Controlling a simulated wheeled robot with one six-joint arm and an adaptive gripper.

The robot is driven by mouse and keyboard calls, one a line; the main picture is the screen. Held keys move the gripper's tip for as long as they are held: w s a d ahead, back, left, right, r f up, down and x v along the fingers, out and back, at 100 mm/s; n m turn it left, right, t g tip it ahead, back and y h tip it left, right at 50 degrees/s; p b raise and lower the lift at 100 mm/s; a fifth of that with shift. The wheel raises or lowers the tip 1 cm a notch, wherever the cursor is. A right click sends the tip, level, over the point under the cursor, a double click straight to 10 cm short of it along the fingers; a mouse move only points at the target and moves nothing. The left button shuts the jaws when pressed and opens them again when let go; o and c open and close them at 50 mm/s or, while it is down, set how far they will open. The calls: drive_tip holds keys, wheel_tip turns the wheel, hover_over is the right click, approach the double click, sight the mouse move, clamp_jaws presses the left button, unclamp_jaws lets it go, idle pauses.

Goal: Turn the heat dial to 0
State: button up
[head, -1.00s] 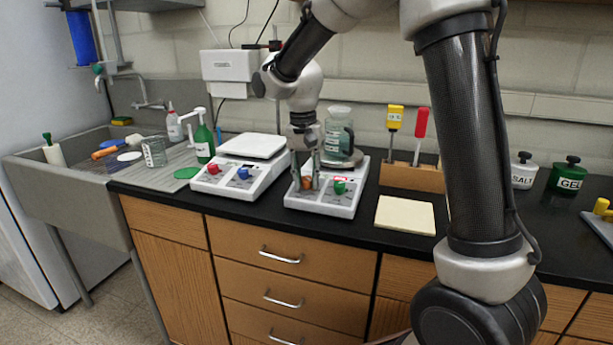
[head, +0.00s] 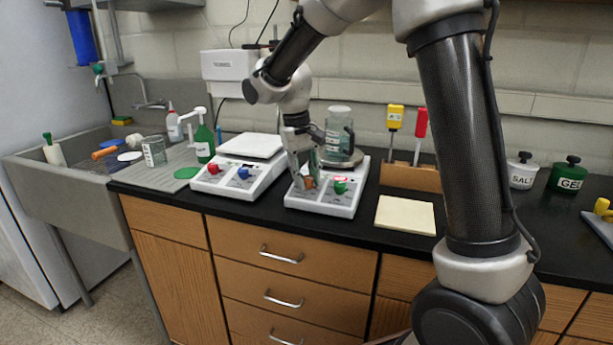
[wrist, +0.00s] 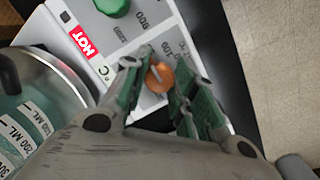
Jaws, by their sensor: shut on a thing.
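The hotplate stirrer (head: 325,205) stands on the black bench with two front dials. The orange dial (head: 309,182) is at its left front and the green dial (head: 340,188) is to its right. In the wrist view the orange dial (wrist: 160,78) has "100" and "°C" marks near it, so it appears to be the heat dial. My gripper (head: 306,178) is shut on the orange dial, one finger on each side. The green dial (wrist: 112,6) is at the top edge of the wrist view. The orange dial's pointer and exact setting are unclear.
A glass bottle (head: 338,140) stands on the hotplate behind my gripper. A white scale (head: 240,180) with red and blue knobs is close on the left. A wooden rack (head: 410,178) and a pale pad (head: 405,214) lie to the right.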

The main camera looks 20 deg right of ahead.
drive_tip(key=n+h, duration=0.1)
drive_tip(key=n, duration=0.4)
drive_tip(key=shift+a+n, duration=0.1)
drive_tip(key=shift+n, duration=0.3)
drive_tip(key=shift+n+t, duration=0.3)
drive_tip(key=o, duration=1)
drive_tip(key=shift+r, duration=0.1)
drive_tip(key=v, duration=1.2)
drive_tip(key=shift+w+a, duration=0.1)
